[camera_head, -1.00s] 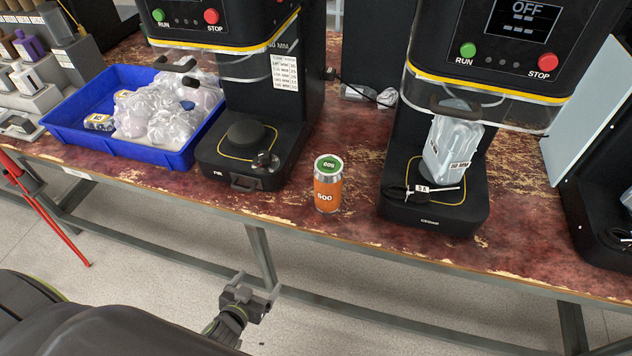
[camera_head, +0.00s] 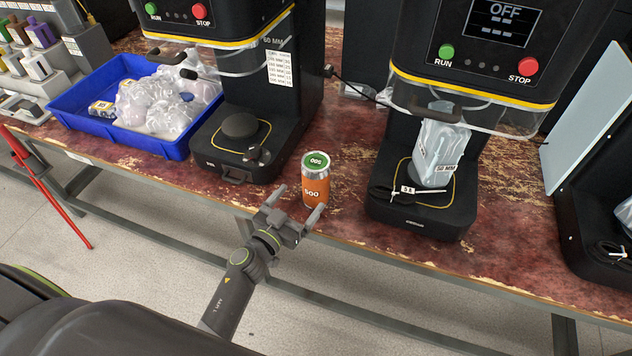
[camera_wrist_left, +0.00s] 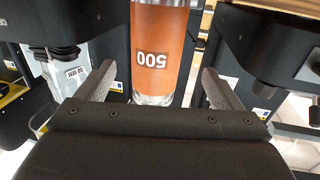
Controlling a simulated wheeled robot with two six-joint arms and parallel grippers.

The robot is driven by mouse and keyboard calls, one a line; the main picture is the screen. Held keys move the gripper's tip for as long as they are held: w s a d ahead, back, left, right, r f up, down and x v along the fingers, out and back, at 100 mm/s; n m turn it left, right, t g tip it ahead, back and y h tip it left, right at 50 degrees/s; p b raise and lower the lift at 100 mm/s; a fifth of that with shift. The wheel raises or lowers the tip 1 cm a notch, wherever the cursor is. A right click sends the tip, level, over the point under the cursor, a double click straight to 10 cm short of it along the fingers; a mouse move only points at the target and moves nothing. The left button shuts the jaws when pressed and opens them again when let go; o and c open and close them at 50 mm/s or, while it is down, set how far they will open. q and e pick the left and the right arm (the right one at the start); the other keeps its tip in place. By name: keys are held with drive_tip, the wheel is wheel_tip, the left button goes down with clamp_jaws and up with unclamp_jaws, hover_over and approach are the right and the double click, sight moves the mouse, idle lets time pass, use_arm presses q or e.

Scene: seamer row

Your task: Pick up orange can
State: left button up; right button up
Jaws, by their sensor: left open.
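The orange can (camera_head: 315,187) stands upright on the worn red bench, with a green lid marked 500 and a label reading 500. It is near the front edge, between two black machines. My left gripper (camera_head: 297,213) is open, just in front of the can at the bench's front edge. In the left wrist view the can (camera_wrist_left: 160,55) shows between the two open fingers (camera_wrist_left: 160,88), with a gap on each side. I cannot tell whether the fingertips reach around it. My right gripper is not in view.
A seamer (camera_head: 237,150) stands left of the can and another (camera_head: 420,215), holding a bagged item (camera_head: 437,150), stands to the right. A blue bin (camera_head: 115,137) with plastic bags is at the left. The bench (camera_head: 350,220) has bare room around the can.

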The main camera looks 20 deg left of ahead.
sight(309, 193)
use_arm(q)
drive_tip(key=x, duration=0.2)
drive_tip(key=shift+w+d, duration=0.1)
drive_tip(key=shift+w, duration=0.2)
drive_tip(key=x, duration=0.1)
drive_tip(key=b+x, duration=0.1)
drive_tip(key=x, duration=0.2)
drive_tip(key=shift+d+f+b, duration=0.25)
drive_tip(key=shift+f+b, duration=0.1)
drive_tip(key=shift+b, duration=0.05)
drive_tip(key=shift+w+d, duration=0.15)
drive_tip(key=shift+w, duration=0.4)
drive_tip(key=c, duration=1.3)
drive_tip(key=shift+r, duration=0.15)
drive_tip(key=shift+c, duration=0.8)
drive_tip(key=shift+r, duration=0.15)
